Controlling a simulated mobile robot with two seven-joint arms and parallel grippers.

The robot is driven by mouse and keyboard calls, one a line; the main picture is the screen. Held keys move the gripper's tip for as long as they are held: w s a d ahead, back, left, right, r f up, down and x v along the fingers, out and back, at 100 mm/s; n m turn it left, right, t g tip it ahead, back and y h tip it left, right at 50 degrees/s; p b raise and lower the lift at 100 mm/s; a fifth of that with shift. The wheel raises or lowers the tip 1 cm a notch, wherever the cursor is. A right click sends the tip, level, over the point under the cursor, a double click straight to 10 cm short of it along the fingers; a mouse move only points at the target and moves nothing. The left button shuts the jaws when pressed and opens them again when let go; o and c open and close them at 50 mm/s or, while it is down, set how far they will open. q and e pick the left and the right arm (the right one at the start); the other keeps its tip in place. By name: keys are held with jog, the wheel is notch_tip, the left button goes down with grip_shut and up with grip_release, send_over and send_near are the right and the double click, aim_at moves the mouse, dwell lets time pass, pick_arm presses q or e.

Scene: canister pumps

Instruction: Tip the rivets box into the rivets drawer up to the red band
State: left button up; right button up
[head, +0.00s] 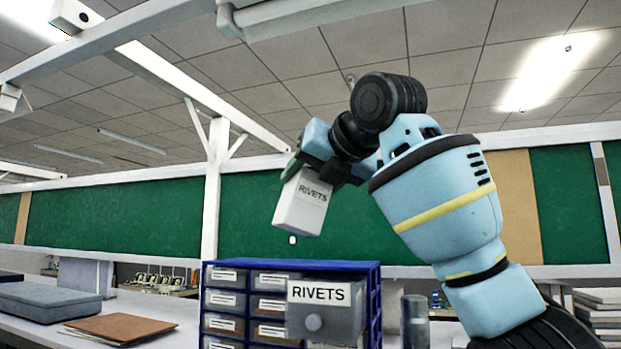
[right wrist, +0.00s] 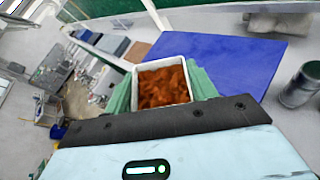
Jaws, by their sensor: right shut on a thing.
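The white rivets box (head: 301,208), labelled RIVETS, is held by my right gripper (head: 314,172) above the drawer cabinet in the head view. It leans slightly. In the right wrist view the box (right wrist: 163,64) sits between green fingers, and its open top shows reddish-brown rivets (right wrist: 163,84) inside. The rivets drawer (head: 325,318), with a RIVETS label and round knob, stands out from the cabinet front, below the box. The inside of the drawer and any red band are hidden. My left gripper is not in view.
The blue cabinet (head: 375,290) holds several other labelled drawers; its flat blue top also shows in the right wrist view (right wrist: 232,62). A grey cylinder (head: 414,320) stands to its right. A brown folder (head: 118,328) and a grey-blue case (head: 45,299) lie on the bench left.

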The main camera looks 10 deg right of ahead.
aim_at(319, 213)
jog(key=f+m, duration=0.1)
jog(key=f+m+y, duration=0.1)
jog(key=f+m, duration=0.1)
jog(key=shift+w+d+f+y, duration=0.2)
jog(key=shift+d+y, duration=0.05)
jog(key=shift+y, duration=0.15)
jog(key=f+m, duration=0.1)
jog(key=f+m+y, duration=0.1)
jog(key=shift+d+f+m, duration=0.15)
jog(key=shift+d+m, duration=0.15)
jog(key=shift+d+m+t+y, duration=0.1)
jog(key=shift+m+t+y, duration=0.2)
jog(key=shift+d+m, duration=0.1)
jog(key=shift+m, duration=0.3)
dwell(1.9)
jog(key=shift+d+r+m+y, duration=0.2)
jog(key=shift+m+y, duration=0.2)
jog(key=shift+m, duration=0.3)
jog(key=shift+t, duration=0.3)
dwell(1.4)
jog(key=shift+d+m, duration=0.15)
jog(key=shift+m, duration=0.45)
